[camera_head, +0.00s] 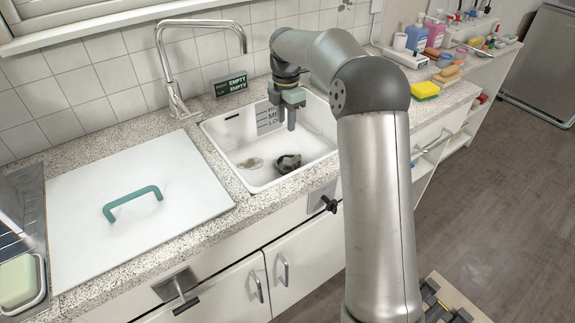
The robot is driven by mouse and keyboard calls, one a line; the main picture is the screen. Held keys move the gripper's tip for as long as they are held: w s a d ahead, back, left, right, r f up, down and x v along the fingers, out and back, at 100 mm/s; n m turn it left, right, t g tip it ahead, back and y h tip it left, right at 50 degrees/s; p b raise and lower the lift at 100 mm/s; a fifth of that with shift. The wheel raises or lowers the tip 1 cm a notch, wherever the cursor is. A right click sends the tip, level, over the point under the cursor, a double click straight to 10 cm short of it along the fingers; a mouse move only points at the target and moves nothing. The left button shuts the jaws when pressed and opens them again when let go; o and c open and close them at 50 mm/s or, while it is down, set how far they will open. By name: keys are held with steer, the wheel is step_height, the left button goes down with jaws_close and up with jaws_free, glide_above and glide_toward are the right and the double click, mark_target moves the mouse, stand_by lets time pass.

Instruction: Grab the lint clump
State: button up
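My gripper (287,120) hangs over the white sink basin (220,138), fingers pointing down, above the basin floor and apart from anything in it. The gap between the fingers is too small to make out. A dark grey, rounded clump (288,163) lies on the basin floor below my gripper. A smaller pale beige patch or clump (250,163) lies to its left. I cannot tell for sure which of the two is the lint clump, or whether the dark one sits over the drain.
A tall chrome faucet (170,70) stands behind the sink at left. A white lid with a green handle (132,203) lies on the counter left of the basin. A marked level plate (268,117) is on the basin's back wall. Sponges (425,90) and bottles stand at right.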

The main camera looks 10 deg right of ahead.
mark_target(287, 160)
step_height(287, 160, down, 15)
steer(key=shift+s+f, duration=0.1)
steer(key=c, duration=0.6)
